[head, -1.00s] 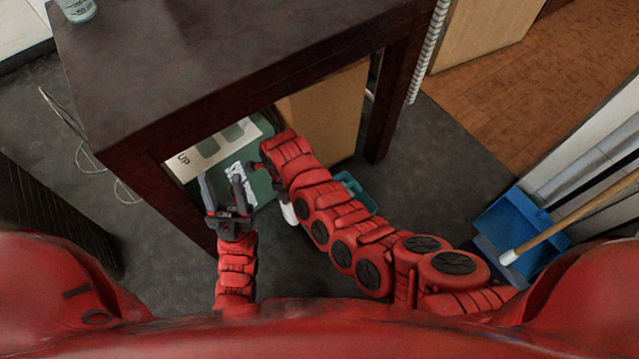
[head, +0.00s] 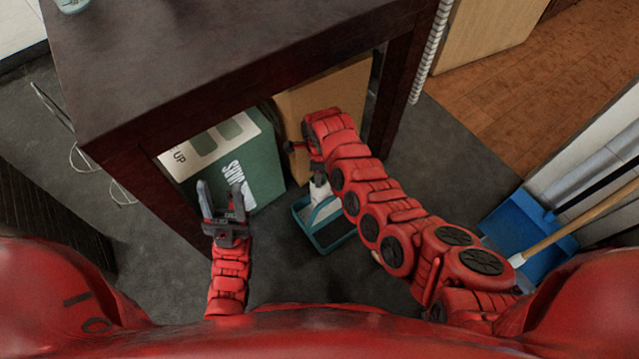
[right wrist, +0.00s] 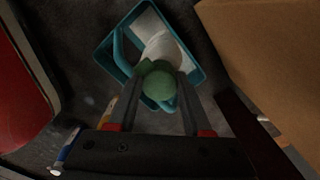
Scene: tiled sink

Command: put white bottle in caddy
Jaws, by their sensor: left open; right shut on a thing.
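The white bottle (right wrist: 162,46) with a green cap is held at its cap end by my right gripper (right wrist: 164,76). In the right wrist view its body overlaps the inside of the teal caddy (right wrist: 102,56). I cannot tell whether it touches the caddy floor. In the head view the caddy (head: 338,240) stands on the dark floor under the table. The white bottle (head: 318,190) shows there just below my right gripper, partly hidden by my arm. My left gripper (head: 221,194) is open and empty, in front of the green box.
A green and white box (head: 250,165) stands left of the caddy. A cardboard box (head: 325,100) is behind it. The dark tabletop (head: 220,60) and its leg (head: 395,95) border the space. A blue dustpan (head: 525,230) with a wooden-handled brush lies right.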

